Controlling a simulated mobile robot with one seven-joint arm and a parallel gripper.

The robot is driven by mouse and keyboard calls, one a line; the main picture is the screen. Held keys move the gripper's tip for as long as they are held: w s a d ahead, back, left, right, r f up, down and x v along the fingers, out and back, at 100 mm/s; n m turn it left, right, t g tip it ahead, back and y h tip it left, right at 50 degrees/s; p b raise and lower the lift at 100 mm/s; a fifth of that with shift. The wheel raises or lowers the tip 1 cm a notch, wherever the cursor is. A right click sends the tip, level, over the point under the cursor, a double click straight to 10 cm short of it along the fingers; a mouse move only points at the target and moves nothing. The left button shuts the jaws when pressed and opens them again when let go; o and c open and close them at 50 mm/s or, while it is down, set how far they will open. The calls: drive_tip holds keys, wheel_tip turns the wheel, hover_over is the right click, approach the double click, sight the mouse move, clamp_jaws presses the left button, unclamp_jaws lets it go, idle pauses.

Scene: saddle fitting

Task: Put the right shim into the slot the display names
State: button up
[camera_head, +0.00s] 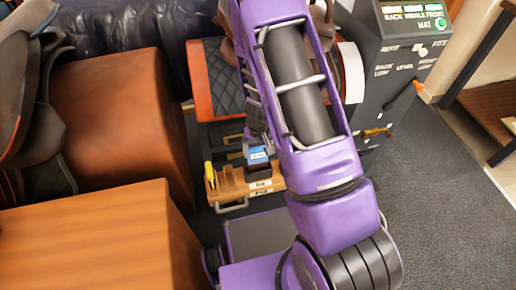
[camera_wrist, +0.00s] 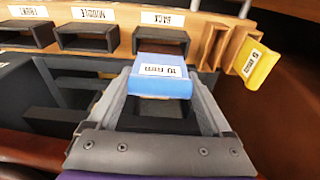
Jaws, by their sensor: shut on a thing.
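My gripper (camera_wrist: 162,95) is shut on a blue shim (camera_wrist: 163,72) with a white label that seems to read 10 mm, upside down. The blue shim also shows in the head view (camera_head: 258,153). In the wrist view it is right before the BACK slot (camera_wrist: 161,40); I cannot tell whether it touches. The MIDDLE slot (camera_wrist: 86,38) and FRONT slot (camera_wrist: 27,34) look dark and empty. A yellow shim (camera_wrist: 262,68) sits in a wooden rack to the right. The display (camera_head: 412,10) shows BACK, MIDDLE, FRONT and MAT; its small text is unclear.
The wooden rack (camera_wrist: 214,46) stands right of the slots. In the head view, a control stand (camera_head: 372,85) with an orange-handled lever is at right, brown padded blocks (camera_head: 120,110) and a wooden table (camera_head: 90,240) at left. Grey floor (camera_head: 440,190) is open at right.

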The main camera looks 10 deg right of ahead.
sight(258, 162)
drive_tip(key=shift+f+b, duration=2)
drive_tip(key=shift+f, duration=1.1)
drive_tip(key=o, duration=1.1)
drive_tip(key=shift+o, duration=0.2)
wheel_tip(258, 162, up, 17)
drive_tip(key=s+p, duration=0.2)
drive_tip(key=p, duration=0.3)
drive_tip(key=shift+r, duration=0.15)
drive_tip(key=shift+r, duration=0.1)
